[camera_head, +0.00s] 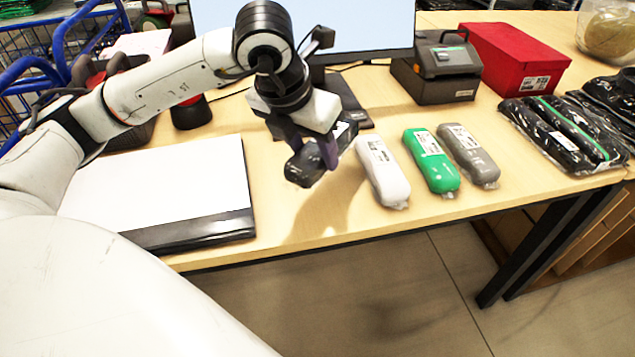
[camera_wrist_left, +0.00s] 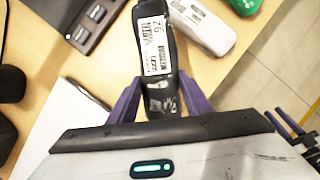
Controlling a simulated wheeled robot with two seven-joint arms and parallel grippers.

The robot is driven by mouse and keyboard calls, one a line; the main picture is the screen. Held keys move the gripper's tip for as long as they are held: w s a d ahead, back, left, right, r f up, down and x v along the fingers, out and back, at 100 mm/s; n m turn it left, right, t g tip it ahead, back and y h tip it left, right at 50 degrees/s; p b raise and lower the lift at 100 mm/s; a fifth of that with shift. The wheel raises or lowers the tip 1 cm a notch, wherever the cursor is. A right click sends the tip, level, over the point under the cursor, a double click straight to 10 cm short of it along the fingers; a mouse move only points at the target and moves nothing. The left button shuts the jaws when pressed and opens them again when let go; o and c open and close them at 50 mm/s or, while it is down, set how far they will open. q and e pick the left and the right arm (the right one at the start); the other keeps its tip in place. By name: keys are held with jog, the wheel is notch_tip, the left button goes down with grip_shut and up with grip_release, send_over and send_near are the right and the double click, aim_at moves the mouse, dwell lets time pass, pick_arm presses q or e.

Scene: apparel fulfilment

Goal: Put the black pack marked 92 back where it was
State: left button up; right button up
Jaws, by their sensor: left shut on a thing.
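The black pack marked 92 (camera_head: 306,165) is held in my left gripper (camera_head: 318,158) above the wooden table, left of the white pack. In the left wrist view the black pack (camera_wrist_left: 159,62) sits between the purple fingers of the left gripper (camera_wrist_left: 160,100), with its white label and the number 92 showing. On the table a white pack (camera_head: 383,172), a green pack (camera_head: 432,162) and a grey pack (camera_head: 468,155) lie side by side in a row.
A white flat panel (camera_head: 170,185) with a dark front edge lies at the left. A label printer (camera_head: 437,75) and a red box (camera_head: 513,60) stand behind the packs. Bagged black garments (camera_head: 560,130) lie at the right. Bare table (camera_head: 290,215) shows between the panel and white pack.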

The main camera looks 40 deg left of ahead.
pick_arm(q)
notch_tip(320, 180, down, 6)
jog(key=shift+f+b, duration=0.25)
jog(key=shift+b, duration=0.1)
jog(key=shift+f, duration=0.15)
jog(key=o, duration=1.1)
jog(key=shift+c, duration=0.2)
